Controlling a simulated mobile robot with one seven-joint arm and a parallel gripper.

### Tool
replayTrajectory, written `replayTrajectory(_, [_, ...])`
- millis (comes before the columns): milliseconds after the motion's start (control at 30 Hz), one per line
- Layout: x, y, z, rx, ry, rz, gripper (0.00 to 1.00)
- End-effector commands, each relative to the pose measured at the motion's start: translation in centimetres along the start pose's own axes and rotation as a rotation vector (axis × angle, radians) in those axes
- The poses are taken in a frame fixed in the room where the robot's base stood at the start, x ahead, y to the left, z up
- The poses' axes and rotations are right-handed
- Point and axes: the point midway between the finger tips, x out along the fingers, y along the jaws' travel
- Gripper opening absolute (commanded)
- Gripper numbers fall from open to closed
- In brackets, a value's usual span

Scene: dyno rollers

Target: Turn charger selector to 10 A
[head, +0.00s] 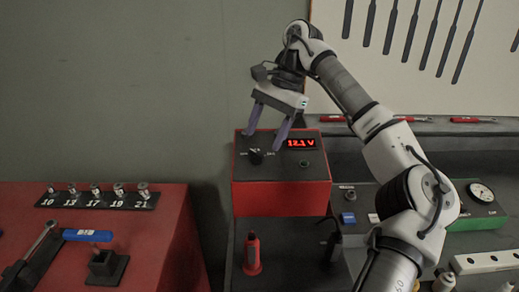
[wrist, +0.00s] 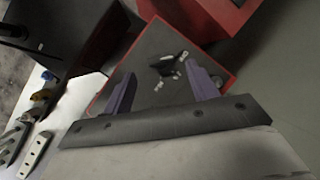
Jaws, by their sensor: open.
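The charger is a red box (head: 282,198) with a dark top panel and a red display (head: 301,143) reading about 12.1 V. Its black selector knob (head: 256,157) sits on the left of the panel, with small white labels around it too small to read surely. My gripper (head: 268,143) is open above the panel, its two purple fingers pointing down, one on each side of the knob in the picture. In the wrist view the knob (wrist: 167,65) shows between and beyond the open fingers (wrist: 164,80). The fingers look apart from the knob.
A red cabinet (head: 190,240) at left carries a row of sockets (head: 97,195) and a blue-handled tool (head: 88,235). A red bottle-like tool (head: 252,254) stands in front of the charger. A green box with a gauge (head: 482,192) is at right.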

Motion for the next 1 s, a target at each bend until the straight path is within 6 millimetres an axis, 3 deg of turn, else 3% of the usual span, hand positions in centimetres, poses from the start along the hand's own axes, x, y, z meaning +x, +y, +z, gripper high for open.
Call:
replayTrajectory(100, [1.9, 0.0, 0.1, -0.002, -0.001, 0.0, 0.58])
replayTrajectory(300, [3.7, 0.0, 0.1, -0.001, 0.001, 0.0, 0.58])
replayTrajectory(633, [4.2, 0.0, 0.0, 0.0, 0.001, 0.0, 0.58])
replayTrajectory(1000, [4.2, 0.0, 0.0, 0.0, 0.0, 0.0, 0.14])
